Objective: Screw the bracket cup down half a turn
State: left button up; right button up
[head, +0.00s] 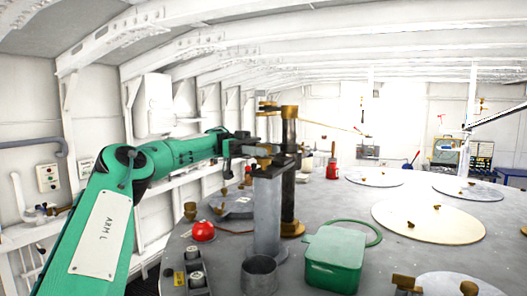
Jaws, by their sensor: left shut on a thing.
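My left arm, green, reaches in from the left. Its gripper (258,149) is at the top of a grey upright post (267,215). It is shut on a small brass-coloured piece (265,150) there, which I take to be the bracket cup. The fingers and arm end cover part of the piece, so its thread and seating cannot be made out. A dark column (288,180) with brass fittings stands close behind and to the right of the post. My right gripper is not in view.
A grey open cylinder (259,275) and a green box (333,258) stand in front of the post. A red dome (203,231) and a dark block with knobs (187,275) lie to the left.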

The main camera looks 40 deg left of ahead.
pick_arm(q)
jog(key=shift+r, duration=0.25)
jog(key=o, duration=1)
jog(key=shift+f, duration=0.1)
jog(key=shift+f, duration=0.1)
jog(key=shift+n+t, duration=0.5)
jog(key=shift+t, duration=0.3)
